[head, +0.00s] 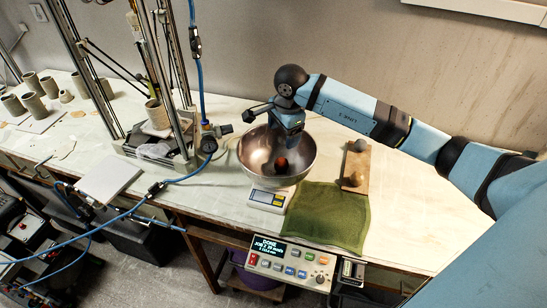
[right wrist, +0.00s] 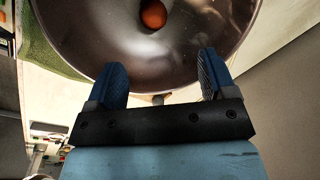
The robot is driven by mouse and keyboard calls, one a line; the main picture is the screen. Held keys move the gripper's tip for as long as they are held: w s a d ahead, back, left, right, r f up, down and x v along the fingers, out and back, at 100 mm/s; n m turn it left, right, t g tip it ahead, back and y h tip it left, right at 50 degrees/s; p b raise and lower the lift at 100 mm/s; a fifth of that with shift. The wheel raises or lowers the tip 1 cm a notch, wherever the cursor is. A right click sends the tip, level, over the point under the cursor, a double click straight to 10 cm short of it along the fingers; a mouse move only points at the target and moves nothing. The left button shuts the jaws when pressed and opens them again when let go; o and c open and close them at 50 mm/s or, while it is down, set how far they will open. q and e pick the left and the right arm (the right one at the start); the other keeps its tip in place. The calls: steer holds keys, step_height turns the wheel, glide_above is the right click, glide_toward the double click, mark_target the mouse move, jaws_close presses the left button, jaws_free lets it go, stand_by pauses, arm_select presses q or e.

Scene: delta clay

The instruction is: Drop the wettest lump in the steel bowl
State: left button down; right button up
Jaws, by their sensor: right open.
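The steel bowl (head: 252,152) stands on a small white scale (head: 268,198). A dark reddish-brown lump (head: 281,165) lies inside the bowl; it also shows near the top of the right wrist view (right wrist: 153,14), clear of the fingers. My right gripper (head: 291,128) is over the bowl, and its fingers are apart with nothing between them (right wrist: 162,78). Two lumps rest on a wooden board right of the bowl: a greyish one (head: 359,145) at the far end and a tan-brown one (head: 355,179) at the near end. My left gripper is not in view.
The wooden board (head: 357,162) lies beside a green cloth (head: 325,218). A control panel (head: 291,262) is at the table's front edge. A metal-post frame with blue hoses stands left of the bowl, with several clay cups (head: 36,106) further left. The table right of the board is clear.

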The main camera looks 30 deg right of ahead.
step_height(320, 180, up, 10)
steer(key=s+b, duration=0.1)
steer(key=shift+s, duration=0.2)
steer(key=shift+s, duration=0.1)
stand_by(0.3)
